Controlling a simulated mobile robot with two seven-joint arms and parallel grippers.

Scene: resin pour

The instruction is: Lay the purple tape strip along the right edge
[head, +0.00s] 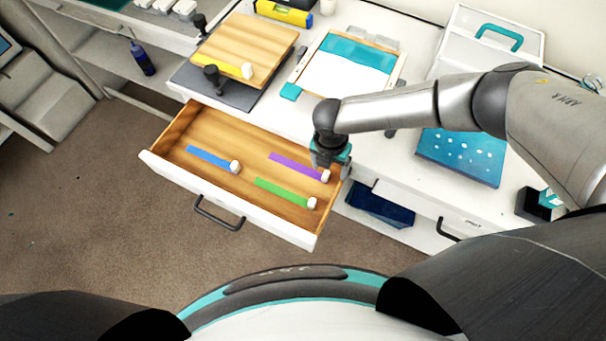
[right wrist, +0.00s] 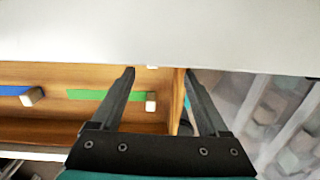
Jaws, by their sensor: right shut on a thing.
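The purple tape strip (head: 293,165) lies in the open drawer (head: 178,180), with a white end block (head: 325,176) at its right end. My right gripper (head: 325,166) is over the drawer's back right corner, right at that block, and is shut on the strip's end. In the right wrist view my fingers (right wrist: 160,70) frame a sliver of white; the purple part is hidden there. The wooden board (head: 240,42) stands on a dark base on the worktop. A yellow strip (head: 222,63) lies along its front edge; its right edge is bare. My left gripper is out of view.
A blue strip (head: 208,157) and a green strip (head: 282,191) share the drawer; the green one also shows in the right wrist view (right wrist: 105,95). A dark clamp (head: 212,78) stands at the board's front.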

